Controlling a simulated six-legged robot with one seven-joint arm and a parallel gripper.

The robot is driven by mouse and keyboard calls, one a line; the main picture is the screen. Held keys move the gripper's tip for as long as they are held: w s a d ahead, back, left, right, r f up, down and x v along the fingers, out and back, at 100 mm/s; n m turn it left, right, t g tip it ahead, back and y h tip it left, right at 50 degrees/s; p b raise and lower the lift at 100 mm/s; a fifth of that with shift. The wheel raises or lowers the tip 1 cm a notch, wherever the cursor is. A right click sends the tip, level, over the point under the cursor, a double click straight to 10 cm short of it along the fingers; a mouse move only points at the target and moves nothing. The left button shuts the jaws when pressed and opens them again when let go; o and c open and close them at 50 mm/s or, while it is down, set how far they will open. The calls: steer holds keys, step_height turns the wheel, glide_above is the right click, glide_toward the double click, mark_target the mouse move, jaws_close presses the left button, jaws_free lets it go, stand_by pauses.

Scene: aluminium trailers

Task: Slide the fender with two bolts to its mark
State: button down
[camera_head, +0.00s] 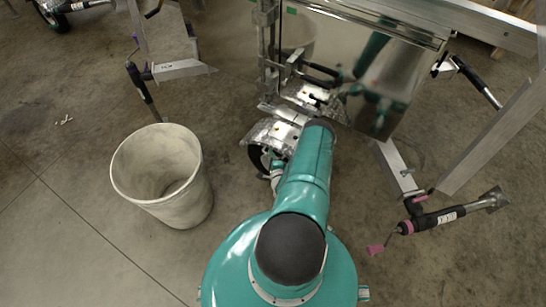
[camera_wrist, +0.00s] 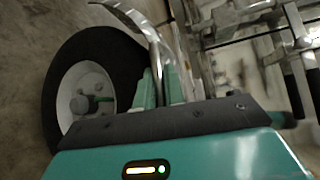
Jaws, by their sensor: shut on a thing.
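The fender (camera_head: 272,131) is a shiny curved metal sheet over a black tyre, left of my arm in the head view. In the wrist view the fender (camera_wrist: 152,34) shows as a thin curved silver strip beside the wheel (camera_wrist: 85,88). My gripper (camera_wrist: 160,86) has its teal fingers shut on the fender's edge, one on each side of it. In the head view my arm hides most of the gripper. I cannot clearly make out the two bolts or the mark in either view.
A polished trailer box (camera_head: 365,70) stands just beyond the fender. A pale bucket (camera_head: 190,200) is on the floor to the left. A trailer jack (camera_head: 440,217) and a metal beam (camera_head: 500,135) are on the right. The lower-left floor is clear.

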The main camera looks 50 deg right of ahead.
steer(key=shift+w, duration=0.5)
steer(key=c, duration=1.5)
jaws_free()
steer(key=shift+s, duration=0.1)
steer(key=v, duration=1.4)
steer(key=shift+r, duration=0.1)
